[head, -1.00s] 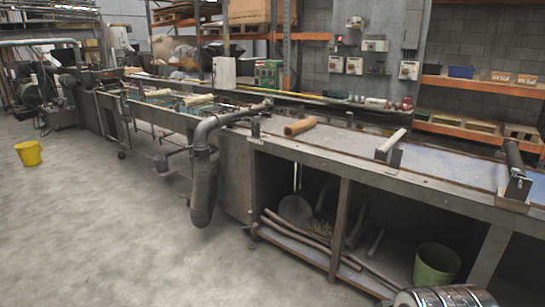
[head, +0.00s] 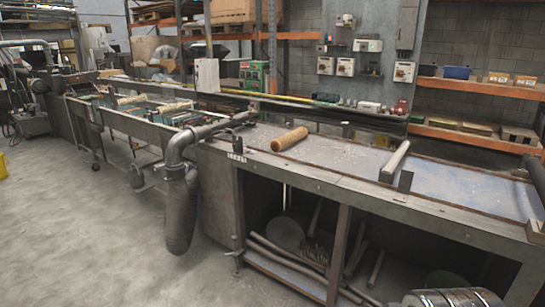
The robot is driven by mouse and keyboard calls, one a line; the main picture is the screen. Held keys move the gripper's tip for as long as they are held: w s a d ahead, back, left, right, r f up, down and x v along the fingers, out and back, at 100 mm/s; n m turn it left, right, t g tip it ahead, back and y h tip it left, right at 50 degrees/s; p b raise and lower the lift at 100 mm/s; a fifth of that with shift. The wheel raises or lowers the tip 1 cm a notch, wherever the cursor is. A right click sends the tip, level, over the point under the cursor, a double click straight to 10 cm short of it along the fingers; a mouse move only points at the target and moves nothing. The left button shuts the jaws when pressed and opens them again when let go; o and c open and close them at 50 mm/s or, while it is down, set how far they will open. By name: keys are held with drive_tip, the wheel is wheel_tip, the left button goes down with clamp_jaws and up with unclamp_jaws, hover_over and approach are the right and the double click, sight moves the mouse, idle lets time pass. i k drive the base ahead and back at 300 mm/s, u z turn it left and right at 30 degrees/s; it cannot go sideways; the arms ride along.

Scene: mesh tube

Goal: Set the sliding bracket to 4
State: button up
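A long grey metal bench runs across the head view, with its front rail (head: 330,184) facing me. A small dark upright bracket (head: 238,145) stands at the bench's left end. Just below it is a white strip with dark marks (head: 237,157), too small to read. A pale bar on an upright metal bracket (head: 396,162) stands across the bench top at right. A dark bar (head: 537,182) is cut by the right edge. I cannot tell which of these is the sliding bracket, or its setting. My gripper is not in view.
A brown roll (head: 289,139) lies on the bench top. A thick grey pipe (head: 180,195) hangs in front of the bench's left end. Tubes and poles (head: 290,262) fill the lower shelf. The concrete floor (head: 90,240) at left is open. A yellow bucket (head: 2,168) shows at the left edge.

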sight(237, 145)
drive_tip(key=u, duration=0.15)
drive_tip(key=i, duration=1.85)
drive_tip(key=u, duration=0.7)
drive_tip(key=i, duration=0.7)
drive_tip(key=u, duration=0.85)
drive_tip(key=i, duration=0.55)
drive_tip(key=u, duration=0.65)
drive_tip(key=i, duration=0.55)
drive_tip(key=u, duration=0.3)
